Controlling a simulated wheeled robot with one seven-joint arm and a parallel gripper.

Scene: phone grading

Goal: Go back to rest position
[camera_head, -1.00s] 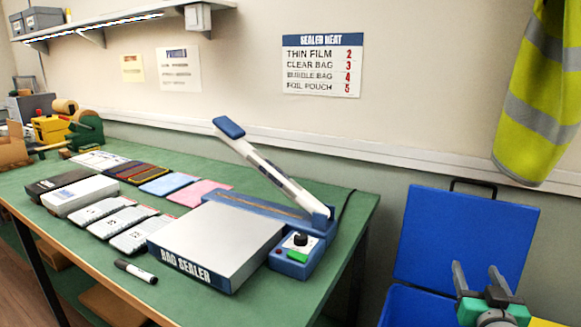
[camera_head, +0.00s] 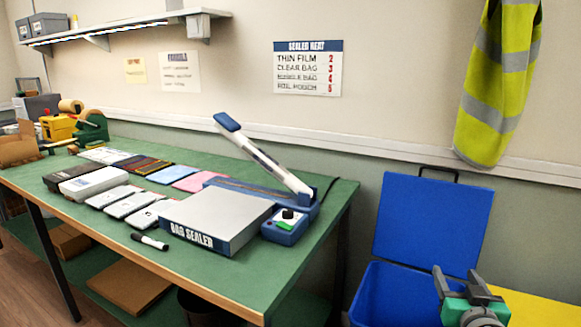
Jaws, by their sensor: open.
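My gripper (camera_head: 461,283) shows at the bottom right, in front of the blue bin. Its two grey fingers point up and stand apart, with nothing between them. It is clear of the green table (camera_head: 310,226) and touches nothing that I can see. The bag sealer (camera_head: 214,216) sits at the right end of the table with its white arm (camera_head: 262,158) raised. Most of my arm is out of view.
The blue bin (camera_head: 432,220) stands open right of the table, with a yellow surface (camera_head: 540,309) beside it. Bags and pouches lie in rows left of the sealer, with a marker (camera_head: 150,241) at the front edge. A hi-vis vest (camera_head: 495,90) hangs on the wall.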

